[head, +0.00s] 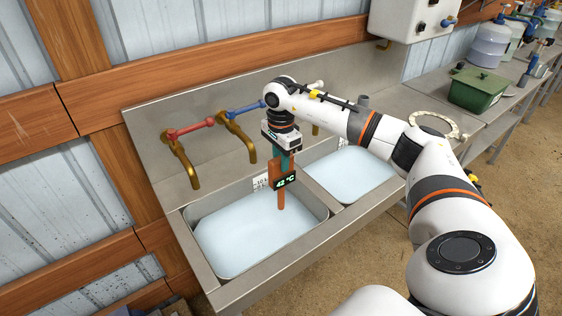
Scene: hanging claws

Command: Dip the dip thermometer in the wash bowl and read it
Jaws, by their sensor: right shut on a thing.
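My right gripper (283,153) is shut on the dip thermometer (281,196), an orange stick with a small dark display. The thermometer hangs upright, with its tip down, over the left wash bowl (226,276). The bowl is a steel basin holding pale blue water (245,240). The lower end of the stick meets the water in the picture; I cannot tell how deep it is, or whether it is in. The display (286,182) is lit green and seems to read 42 °C, though the digits are small. My left gripper is not in view.
Brass taps with a red handle (190,130) and a blue handle (240,108) stand behind the bowl. A second basin (352,175) with water lies to the right. A green lidded box (478,90) and a pale ring (437,122) are on the counter farther right.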

